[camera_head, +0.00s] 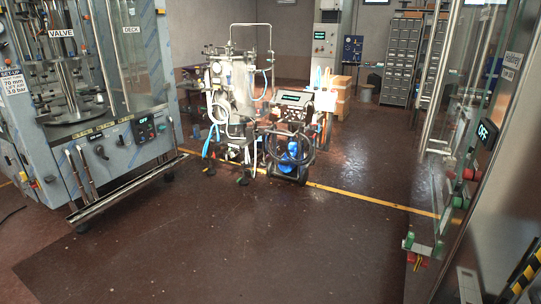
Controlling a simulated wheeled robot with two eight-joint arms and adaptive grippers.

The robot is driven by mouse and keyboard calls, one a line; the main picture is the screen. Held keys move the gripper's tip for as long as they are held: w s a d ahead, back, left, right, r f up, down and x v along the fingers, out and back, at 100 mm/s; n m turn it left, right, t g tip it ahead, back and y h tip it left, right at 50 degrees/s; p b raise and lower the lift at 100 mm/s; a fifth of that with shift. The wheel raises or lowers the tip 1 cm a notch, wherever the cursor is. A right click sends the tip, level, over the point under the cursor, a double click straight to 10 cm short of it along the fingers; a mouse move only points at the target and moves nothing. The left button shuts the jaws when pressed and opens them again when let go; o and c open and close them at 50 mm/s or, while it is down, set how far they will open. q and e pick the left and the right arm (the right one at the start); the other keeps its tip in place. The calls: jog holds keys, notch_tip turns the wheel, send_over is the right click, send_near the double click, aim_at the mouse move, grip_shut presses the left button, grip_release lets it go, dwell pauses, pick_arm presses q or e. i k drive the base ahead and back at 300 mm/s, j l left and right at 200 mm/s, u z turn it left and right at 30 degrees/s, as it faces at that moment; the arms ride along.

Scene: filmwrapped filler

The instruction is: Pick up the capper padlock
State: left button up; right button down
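No padlock can be made out for certain. On the glass-doored machine at the right edge, a small red part (466,174) sits below a dark OFF display (487,133). A green part (457,202) is just under it. Lower down, a green and white fitting with a little red (418,247) sticks out from the machine's lower left. These are too small to tell whether any is a padlock. Neither of my grippers is in view.
A large filler machine (118,142) with VALVE and DECK labels stands at left. Drawer cabinets (402,55) are at the back. The dark floor (250,240) in front is clear.

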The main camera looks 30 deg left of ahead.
aim_at(410, 238)
jog(key=u, duration=3.6)
jog(key=z, duration=3.6)
jog(key=i+j+z, duration=0.15)
jog(key=z, duration=0.95)
jog(key=i+j+z, duration=0.25)
jog(key=j, duration=0.2)
jog(key=j+z, duration=0.2)
jog(key=j, duration=0.2)
jog(key=i+j+z, duration=0.25)
jog(key=j, duration=0.25)
jog(key=j+z, duration=0.2)
jog(key=j, duration=0.3)
